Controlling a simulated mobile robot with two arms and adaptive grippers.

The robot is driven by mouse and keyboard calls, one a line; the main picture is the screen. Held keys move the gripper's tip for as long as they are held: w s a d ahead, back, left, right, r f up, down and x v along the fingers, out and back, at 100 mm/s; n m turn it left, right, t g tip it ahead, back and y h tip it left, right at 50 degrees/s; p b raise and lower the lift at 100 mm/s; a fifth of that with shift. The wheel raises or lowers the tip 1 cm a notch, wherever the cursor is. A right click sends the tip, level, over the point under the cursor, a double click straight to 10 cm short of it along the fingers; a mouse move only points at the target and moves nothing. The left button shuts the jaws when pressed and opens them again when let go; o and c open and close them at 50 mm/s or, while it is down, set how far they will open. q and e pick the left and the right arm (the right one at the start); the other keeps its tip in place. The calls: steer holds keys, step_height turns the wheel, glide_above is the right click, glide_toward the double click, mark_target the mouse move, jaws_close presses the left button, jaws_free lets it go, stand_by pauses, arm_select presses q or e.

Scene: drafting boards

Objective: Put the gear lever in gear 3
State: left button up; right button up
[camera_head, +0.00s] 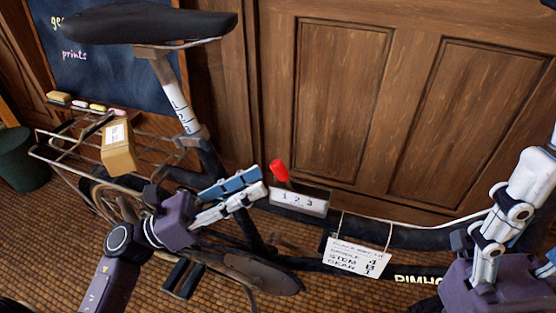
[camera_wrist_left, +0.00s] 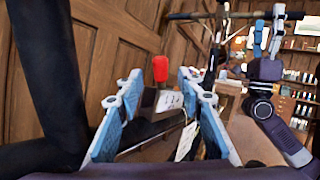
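The gear lever (camera_head: 279,171) has a red knob and stands up from a pale box (camera_head: 299,200) marked 1 2 3 on the bicycle's frame. The knob is at the box's left end, near the 1. My left gripper (camera_head: 260,181) is open, just left of the lever, with its fingers pointing towards it. In the left wrist view the red knob (camera_wrist_left: 160,69) shows ahead, between the two spread fingers and apart from them. My right gripper (camera_head: 530,180) is at the right edge, partly cut off; in the left wrist view its fingers (camera_wrist_left: 267,30) look apart and empty.
A paper tag (camera_head: 357,258) hangs from the frame right of the box. The saddle (camera_head: 150,22) rises on its post at upper left. A rear rack (camera_head: 65,150) carries a small box (camera_head: 118,150). Wooden panelling (camera_head: 325,90) stands close behind the bicycle.

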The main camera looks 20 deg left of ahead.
mark_target(280, 170)
arm_select(q)
steer(key=x, duration=0.6)
steer(key=shift+d, duration=0.15)
jaws_close()
